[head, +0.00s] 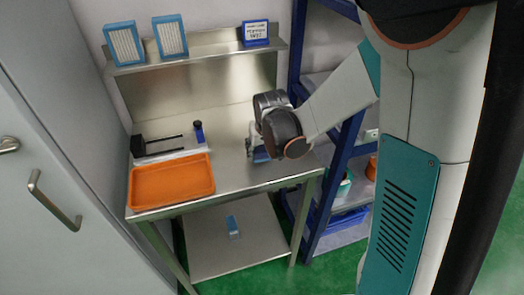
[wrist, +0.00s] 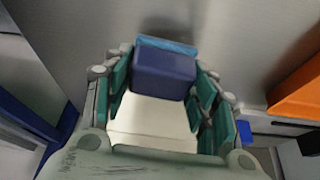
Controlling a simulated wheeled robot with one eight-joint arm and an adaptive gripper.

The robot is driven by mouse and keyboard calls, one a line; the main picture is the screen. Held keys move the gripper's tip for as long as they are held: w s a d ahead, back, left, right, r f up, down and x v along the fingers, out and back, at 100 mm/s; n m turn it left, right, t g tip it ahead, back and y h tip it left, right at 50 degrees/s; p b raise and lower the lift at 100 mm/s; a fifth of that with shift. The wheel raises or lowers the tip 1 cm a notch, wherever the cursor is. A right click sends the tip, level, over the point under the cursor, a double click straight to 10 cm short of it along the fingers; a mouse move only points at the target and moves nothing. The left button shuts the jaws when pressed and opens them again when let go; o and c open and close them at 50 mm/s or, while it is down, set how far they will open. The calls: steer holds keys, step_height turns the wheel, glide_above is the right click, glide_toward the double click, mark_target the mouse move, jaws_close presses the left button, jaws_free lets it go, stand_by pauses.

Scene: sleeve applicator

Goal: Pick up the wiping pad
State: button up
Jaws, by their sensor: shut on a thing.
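The wiping pad (wrist: 164,72) is a dark blue block with a lighter blue layer along its far edge. In the wrist view it sits between the two fingers of my gripper (wrist: 160,82), which is shut on it. In the head view my gripper (head: 256,150) is low over the right part of the steel table (head: 228,165). Only a small blue bit of the pad (head: 261,155) shows below the gripper there. I cannot tell whether the pad touches the tabletop.
An orange tray (head: 172,182) lies at the table's front left. Behind it are a black two-pronged fixture (head: 155,146) and a small dark blue bottle (head: 199,132). Blue-and-white boxes (head: 170,36) stand on the upper shelf. A blue-framed rack (head: 335,180) stands close on the right.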

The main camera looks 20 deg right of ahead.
mark_target(262, 147)
step_height(262, 147, up, 19)
steer(key=p, duration=0.5)
steer(key=shift+f+p, duration=0.15)
steer(key=shift+p, duration=0.2)
